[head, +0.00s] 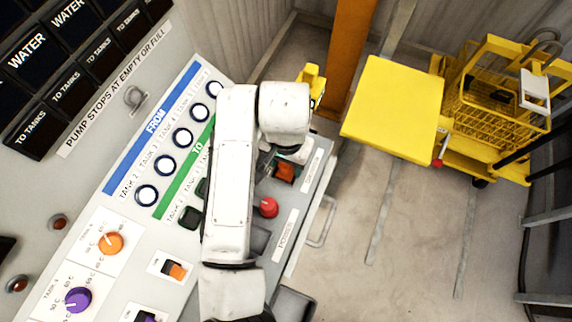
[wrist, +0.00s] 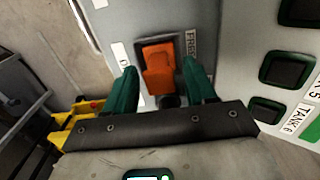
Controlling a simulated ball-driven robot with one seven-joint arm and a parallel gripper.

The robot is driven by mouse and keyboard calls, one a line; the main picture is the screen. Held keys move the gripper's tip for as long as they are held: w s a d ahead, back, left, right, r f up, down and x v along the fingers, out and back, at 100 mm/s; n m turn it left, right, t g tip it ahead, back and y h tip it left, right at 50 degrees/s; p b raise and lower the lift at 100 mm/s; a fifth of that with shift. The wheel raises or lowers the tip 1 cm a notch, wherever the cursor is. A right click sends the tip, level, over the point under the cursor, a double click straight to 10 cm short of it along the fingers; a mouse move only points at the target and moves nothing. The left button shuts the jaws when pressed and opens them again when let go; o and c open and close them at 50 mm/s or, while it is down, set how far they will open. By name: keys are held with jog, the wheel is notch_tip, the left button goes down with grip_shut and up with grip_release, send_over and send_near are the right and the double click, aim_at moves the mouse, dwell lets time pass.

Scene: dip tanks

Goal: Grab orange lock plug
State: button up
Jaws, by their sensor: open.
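The orange lock plug (wrist: 159,68) sits upright on the grey panel in the wrist view, with a dark round part just below it. It also shows in the head view (head: 286,172), partly hidden by my arm. My gripper (wrist: 160,78) is open, with one green finger on each side of the plug. The left finger stands a little apart from it; the right finger is close to its right side. I cannot tell whether either finger touches it. In the head view my gripper is mostly hidden under the white arm.
A red knob (head: 267,207) stands on the panel near the plug. Dark green buttons (wrist: 286,69) lie to the right in the wrist view. A yellow cart (head: 492,95) and a yellow box (head: 391,108) stand on the floor beyond the panel. The floor between is clear.

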jog(key=shift+f, duration=0.2)
jog(key=c, duration=1)
jog(key=shift+r, duration=0.1)
